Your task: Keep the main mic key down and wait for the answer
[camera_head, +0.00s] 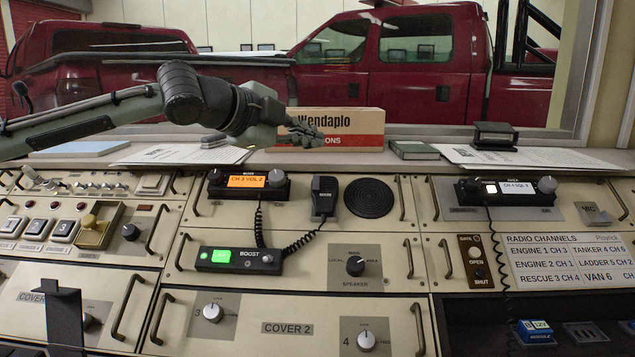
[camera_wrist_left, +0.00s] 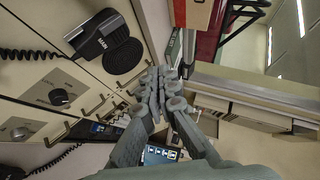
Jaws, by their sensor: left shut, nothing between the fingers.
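A black hand mic (camera_head: 324,197) sits upright on the console, right of a radio (camera_head: 248,182) with an orange display reading CH 3 VOL 2. A coiled cord runs from the mic; whether its key is down cannot be told. The mic also shows at the upper left of the left wrist view (camera_wrist_left: 98,36). My left gripper (camera_head: 310,134) is shut and empty above the console's back ledge, in front of a Wendaplo box and apart from the mic. Its closed fingers show in the left wrist view (camera_wrist_left: 158,85). My right gripper is not in view.
The Wendaplo box (camera_head: 358,127) and papers (camera_head: 180,155) lie on the ledge. A round speaker grille (camera_head: 369,198) is right of the mic. A BOOST unit (camera_head: 238,260) with a green light is below. A second radio (camera_head: 507,190) with a white display stands right.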

